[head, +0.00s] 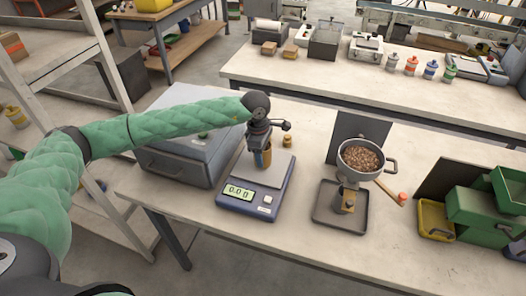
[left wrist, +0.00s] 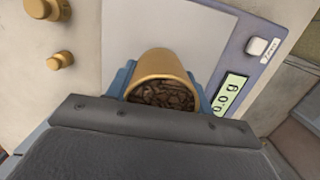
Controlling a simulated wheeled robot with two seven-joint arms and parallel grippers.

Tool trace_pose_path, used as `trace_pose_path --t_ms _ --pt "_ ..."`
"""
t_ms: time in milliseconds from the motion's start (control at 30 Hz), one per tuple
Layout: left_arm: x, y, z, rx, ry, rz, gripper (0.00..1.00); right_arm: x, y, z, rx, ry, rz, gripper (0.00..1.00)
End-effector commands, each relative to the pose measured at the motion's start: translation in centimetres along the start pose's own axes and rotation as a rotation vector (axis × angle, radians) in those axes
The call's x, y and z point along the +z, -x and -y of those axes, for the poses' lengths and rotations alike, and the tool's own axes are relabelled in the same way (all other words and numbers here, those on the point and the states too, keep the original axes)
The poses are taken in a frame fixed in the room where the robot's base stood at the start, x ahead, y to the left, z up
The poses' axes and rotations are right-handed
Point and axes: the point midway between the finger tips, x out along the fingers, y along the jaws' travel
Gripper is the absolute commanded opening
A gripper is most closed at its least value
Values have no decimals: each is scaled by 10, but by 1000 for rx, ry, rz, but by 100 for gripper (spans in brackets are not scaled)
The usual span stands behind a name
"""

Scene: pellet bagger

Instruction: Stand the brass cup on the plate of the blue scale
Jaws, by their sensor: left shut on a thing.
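The brass cup (left wrist: 165,68) is between the blue fingers of my left gripper (left wrist: 163,88), which is shut on it. Dark brown pellets show inside the cup. In the head view, my left gripper (head: 262,158) points down over the plate (head: 268,176) of the blue scale (head: 252,198), with the cup mostly hidden by the fingers. The bare plate (left wrist: 140,28) shows behind the cup in the left wrist view. The scale display (head: 238,191) reads 0.0. I cannot tell whether the cup's base touches the plate. My right gripper is not in view.
Small brass weights (head: 287,141) stand just behind the scale. A grey box (head: 180,150) is left of it. To the right are a pan of pellets (head: 360,158) above a dark tray (head: 326,208), and green bins (head: 478,212). Bare table lies between scale and tray.

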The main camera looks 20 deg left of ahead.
Motion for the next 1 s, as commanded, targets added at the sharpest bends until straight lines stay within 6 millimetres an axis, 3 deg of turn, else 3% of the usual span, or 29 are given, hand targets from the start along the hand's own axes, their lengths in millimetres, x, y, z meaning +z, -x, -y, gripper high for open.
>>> trace_pose_path --t_ms 667,700,767,1000 --pt "-1 -7 0 1 -1 0 28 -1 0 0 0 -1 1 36" --pt "-1 -6 0 1 -1 0 60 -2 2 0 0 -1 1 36" --pt "-1 -6 0 1 -1 0 72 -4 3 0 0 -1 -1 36" --pt "-1 -6 0 1 -1 0 74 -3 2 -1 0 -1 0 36"
